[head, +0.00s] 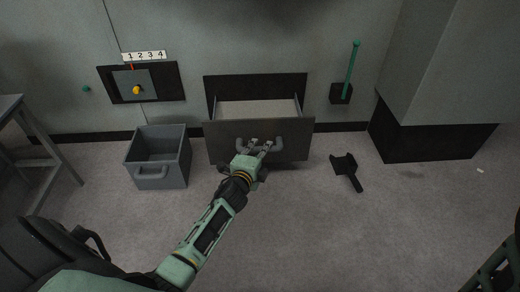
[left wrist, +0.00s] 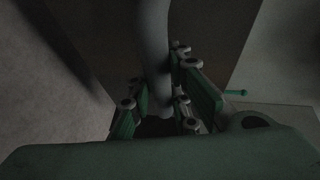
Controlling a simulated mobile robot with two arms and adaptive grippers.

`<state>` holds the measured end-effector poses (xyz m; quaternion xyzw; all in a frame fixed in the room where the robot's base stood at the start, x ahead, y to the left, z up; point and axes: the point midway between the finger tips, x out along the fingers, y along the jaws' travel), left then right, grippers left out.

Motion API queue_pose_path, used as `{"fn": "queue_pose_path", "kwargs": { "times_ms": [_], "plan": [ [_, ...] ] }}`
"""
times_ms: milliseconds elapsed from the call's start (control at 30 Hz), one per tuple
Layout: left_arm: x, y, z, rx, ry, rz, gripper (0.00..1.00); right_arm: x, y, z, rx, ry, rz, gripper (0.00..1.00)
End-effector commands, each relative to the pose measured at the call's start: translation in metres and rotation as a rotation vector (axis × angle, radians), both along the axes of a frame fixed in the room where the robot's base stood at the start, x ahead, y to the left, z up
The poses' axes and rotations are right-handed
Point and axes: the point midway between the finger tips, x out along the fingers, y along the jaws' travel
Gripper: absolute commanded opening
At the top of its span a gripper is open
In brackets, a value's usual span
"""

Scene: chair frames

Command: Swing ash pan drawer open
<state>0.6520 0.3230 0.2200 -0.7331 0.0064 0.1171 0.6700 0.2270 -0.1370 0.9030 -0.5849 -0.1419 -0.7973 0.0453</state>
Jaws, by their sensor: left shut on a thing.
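The ash pan drawer (head: 228,140) is a dark box low on the wall, pulled out so that its light inner floor shows behind the front panel. Its grey bar handle (head: 281,145) runs across the front. My left gripper (head: 261,147) is shut on the handle near its left half. In the left wrist view the handle (left wrist: 152,45) passes between the fingers of the left gripper (left wrist: 160,108). The green and dark part at the lower right edge is mine, but my right gripper does not show.
A grey open bin (head: 158,175) stands on the floor left of the drawer. A black shovel (head: 346,171) lies to the right. A green lever (head: 352,68) rises from a wall box. A dark panel with a yellow knob (head: 136,90) is at left. The front floor is clear.

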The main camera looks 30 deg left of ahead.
Motion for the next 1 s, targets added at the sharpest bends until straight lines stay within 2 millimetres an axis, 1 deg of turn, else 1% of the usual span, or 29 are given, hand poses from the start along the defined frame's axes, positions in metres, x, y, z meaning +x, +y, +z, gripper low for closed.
{"fn": "queue_pose_path", "kwargs": {
  "times_ms": [333, 367, 567, 867, 1000],
  "plan": [
    [0.0, 0.001, -0.001, 0.006, 0.002, 0.0, 0.0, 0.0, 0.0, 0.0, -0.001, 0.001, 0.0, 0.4],
    [0.0, 0.001, -0.001, 0.006, 0.002, 0.0, 0.2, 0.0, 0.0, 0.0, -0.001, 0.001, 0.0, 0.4],
    [0.0, 0.0, 0.0, 0.003, 0.002, 0.0, 0.37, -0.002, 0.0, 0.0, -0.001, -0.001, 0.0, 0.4],
    [-0.001, 0.0, 0.0, 0.001, 0.0, 0.0, 0.37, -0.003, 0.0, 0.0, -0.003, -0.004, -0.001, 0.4],
    [-0.012, -0.002, 0.001, 0.002, 0.0, -0.001, 0.37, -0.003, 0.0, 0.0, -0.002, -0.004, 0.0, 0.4]
  ]
}}
